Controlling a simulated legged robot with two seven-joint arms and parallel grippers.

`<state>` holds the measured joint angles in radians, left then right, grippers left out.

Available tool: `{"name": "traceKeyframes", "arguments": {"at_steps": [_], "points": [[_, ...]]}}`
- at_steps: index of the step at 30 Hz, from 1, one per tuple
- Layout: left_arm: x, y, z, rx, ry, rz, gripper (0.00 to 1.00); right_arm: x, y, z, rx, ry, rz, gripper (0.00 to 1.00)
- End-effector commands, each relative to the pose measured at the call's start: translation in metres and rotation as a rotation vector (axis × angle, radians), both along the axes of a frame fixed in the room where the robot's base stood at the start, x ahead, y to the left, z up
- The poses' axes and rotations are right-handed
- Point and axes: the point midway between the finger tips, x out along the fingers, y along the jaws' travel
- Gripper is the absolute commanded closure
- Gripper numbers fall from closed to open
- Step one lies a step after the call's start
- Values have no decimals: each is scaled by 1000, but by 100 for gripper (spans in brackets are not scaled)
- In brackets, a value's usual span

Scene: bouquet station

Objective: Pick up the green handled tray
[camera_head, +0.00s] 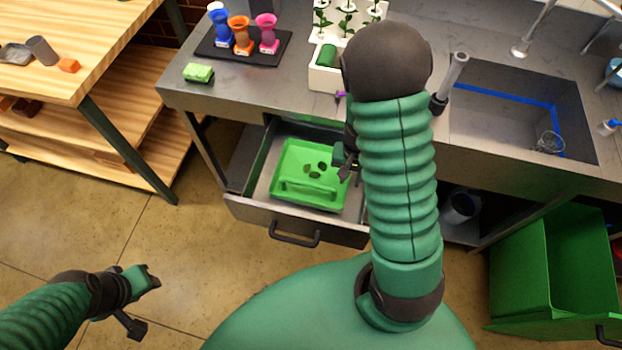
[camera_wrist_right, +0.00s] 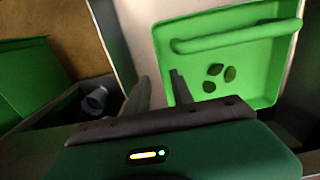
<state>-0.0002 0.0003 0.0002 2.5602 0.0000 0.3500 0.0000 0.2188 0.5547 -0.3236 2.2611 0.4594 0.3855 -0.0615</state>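The green tray (camera_head: 287,158) lies in the open drawer below the counter, with several dark leaf-like pieces on its floor. Its raised green handle (camera_head: 308,190) runs along the side nearest me; the handle also shows at the top of the right wrist view (camera_wrist_right: 225,38). My right gripper (camera_head: 346,164) is at the tray's right side, partly hidden by my arm. In the right wrist view its two fingers (camera_wrist_right: 160,84) are apart near the tray's side edge; whether they touch it I cannot tell. My left gripper (camera_head: 146,300) is open and empty, low at the left.
The drawer front with its dark handle (camera_head: 294,236) juts out toward me. The counter above holds a dark mat with colored vases (camera_head: 241,36), a green sponge (camera_head: 198,73) and a sink (camera_head: 505,105). A green bin (camera_head: 521,270) stands right. The floor at left is clear.

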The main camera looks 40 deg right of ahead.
Motion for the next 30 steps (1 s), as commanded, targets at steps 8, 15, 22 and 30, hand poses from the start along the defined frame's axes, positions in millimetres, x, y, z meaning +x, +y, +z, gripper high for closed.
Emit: {"name": "traceKeyframes", "arguments": {"at_steps": [8,15,22,30], "points": [[0,0,-12,0,-1,1,64,9,-7,-45,2,3,-1,72],[0,0,-12,0,0,0,64,10,-6,-54,1,-1,0,72],[0,0,-12,0,0,0,64,10,-6,-53,0,-1,0,93],[0,0,-12,0,0,0,64,10,-6,-53,1,-1,0,100]]}}
